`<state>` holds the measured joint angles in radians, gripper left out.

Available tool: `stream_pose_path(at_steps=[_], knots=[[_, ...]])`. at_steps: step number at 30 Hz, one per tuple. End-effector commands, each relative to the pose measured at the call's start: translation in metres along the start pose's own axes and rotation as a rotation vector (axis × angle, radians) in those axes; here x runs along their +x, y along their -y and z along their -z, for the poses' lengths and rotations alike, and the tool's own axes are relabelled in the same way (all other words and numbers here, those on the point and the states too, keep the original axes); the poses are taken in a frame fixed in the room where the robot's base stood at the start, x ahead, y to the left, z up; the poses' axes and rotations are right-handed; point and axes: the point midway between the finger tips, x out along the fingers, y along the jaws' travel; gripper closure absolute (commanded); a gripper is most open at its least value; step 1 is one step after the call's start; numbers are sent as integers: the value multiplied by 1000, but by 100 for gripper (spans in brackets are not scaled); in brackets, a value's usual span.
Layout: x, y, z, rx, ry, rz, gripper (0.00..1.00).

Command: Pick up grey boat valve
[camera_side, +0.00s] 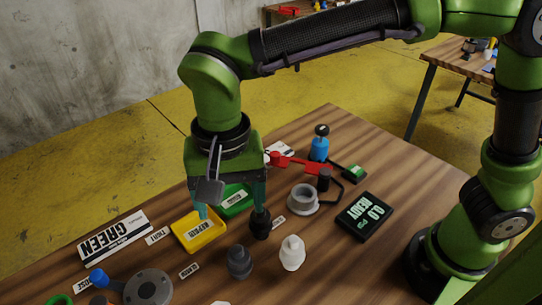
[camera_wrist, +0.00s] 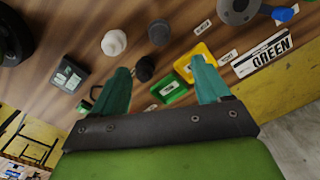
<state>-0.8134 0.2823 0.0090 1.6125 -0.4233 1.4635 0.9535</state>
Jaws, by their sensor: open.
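A dark grey boat valve (camera_side: 239,261) stands upright on the wooden table, in front of my gripper in the side view. In the wrist view it shows (camera_wrist: 159,32) beyond the fingertips. A black valve (camera_side: 261,223) stands behind it, and a white valve (camera_side: 292,252) to its right. My gripper (camera_side: 231,211) points down, open and empty, above the trays and the black valve. Its right finger overlaps the black valve in the side view; I cannot tell whether they touch. Both fingers (camera_wrist: 161,68) show apart in the wrist view.
A yellow tray (camera_side: 183,236) and a green tray (camera_side: 243,208) lie beneath my gripper. A grey ring-shaped part (camera_side: 302,198), a black box (camera_side: 363,217) and a blue bottle (camera_side: 319,149) stand to the right. A round grey flange (camera_side: 148,288) lies at front left.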

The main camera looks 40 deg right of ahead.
Motion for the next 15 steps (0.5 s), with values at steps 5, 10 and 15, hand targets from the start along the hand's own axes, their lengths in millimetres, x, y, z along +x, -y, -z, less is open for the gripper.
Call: stream_pose_path(at_steps=[5, 10, 15], knots=[[-6, -3, 2, 149, -1, -16, 24], [18, -4, 2, 161, 0, -19, 24], [56, -5, 2, 161, 1, -20, 24]])
